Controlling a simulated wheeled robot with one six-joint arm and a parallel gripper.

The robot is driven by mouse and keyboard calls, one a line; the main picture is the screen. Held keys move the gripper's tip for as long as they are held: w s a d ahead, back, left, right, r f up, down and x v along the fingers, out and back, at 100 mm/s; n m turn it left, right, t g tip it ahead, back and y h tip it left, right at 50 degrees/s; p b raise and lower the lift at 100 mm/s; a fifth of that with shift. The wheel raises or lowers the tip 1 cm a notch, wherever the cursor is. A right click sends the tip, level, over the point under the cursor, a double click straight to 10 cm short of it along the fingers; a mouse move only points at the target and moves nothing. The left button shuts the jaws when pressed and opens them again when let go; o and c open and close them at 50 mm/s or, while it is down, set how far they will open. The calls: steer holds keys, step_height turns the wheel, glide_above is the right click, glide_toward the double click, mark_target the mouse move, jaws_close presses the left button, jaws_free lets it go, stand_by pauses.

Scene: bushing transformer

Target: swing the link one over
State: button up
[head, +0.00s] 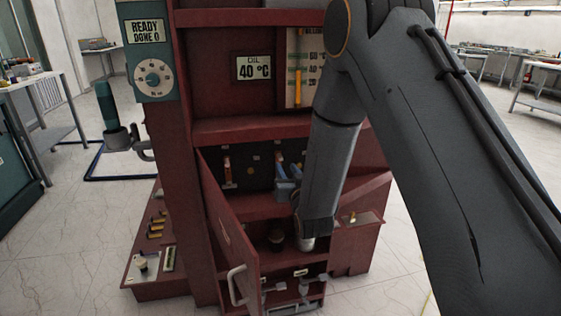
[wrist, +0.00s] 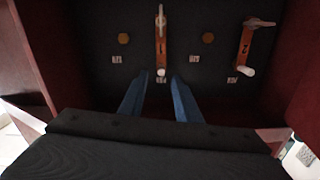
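In the wrist view, two orange links hang on a black panel (wrist: 90,40). The middle link (wrist: 161,45) is upright, with a metal pivot on top and a white end below. The right link (wrist: 244,48) leans slightly, its lower end to the left. My gripper (wrist: 159,78) has its two blue fingers apart, with the middle link's white end seen between the tips. Whether they touch it cannot be told. In the head view, my gripper (head: 288,190) is at the black panel; an orange link (head: 227,170) shows left of it. My arm hides part of the panel.
A red cabinet surrounds the panel. Its door (head: 230,230) stands open at the left, with a pale handle (head: 237,285). Red side walls and a shelf (head: 250,127) bound the recess. Brass studs (wrist: 208,38) sit beside the links.

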mark_target(281, 159)
steer(key=shift+w+a+r, duration=0.1)
steer(key=shift+w+a, duration=0.25)
steer(key=shift+w, duration=0.15)
steer(key=x, duration=0.6)
steer(key=shift+w+p, duration=0.35)
jaws_close()
